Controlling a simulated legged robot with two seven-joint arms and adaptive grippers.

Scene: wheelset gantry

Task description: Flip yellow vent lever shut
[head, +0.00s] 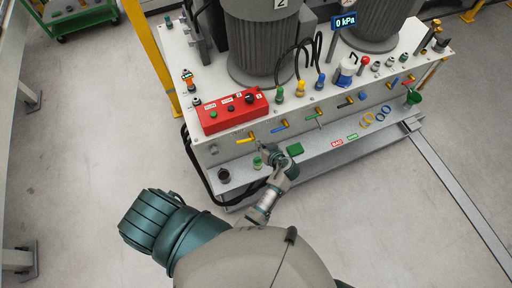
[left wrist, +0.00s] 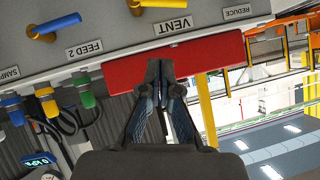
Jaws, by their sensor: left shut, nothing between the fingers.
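The yellow vent lever (head: 244,140) sticks out from the front face of the white gantry bench, below the red control box. Its handle points left from a brass fitting. In the left wrist view the yellow lever (left wrist: 156,3) is cut off by the top edge, above the VENT label (left wrist: 173,25). My left gripper (head: 266,146) is beside the lever, to its right and slightly lower in the head view. Its fingers (left wrist: 160,68) are shut and empty, overlapping the red box in the wrist view. I cannot tell any contact with the lever. My right gripper is not in view.
The red control box (head: 232,111) sits above the lever. A blue lever (head: 279,127) is to its right, with more levers beyond. The lower shelf (head: 318,158) holds a green block (head: 295,149) and small jars. A yellow post (head: 152,55) stands left. Floor in front is clear.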

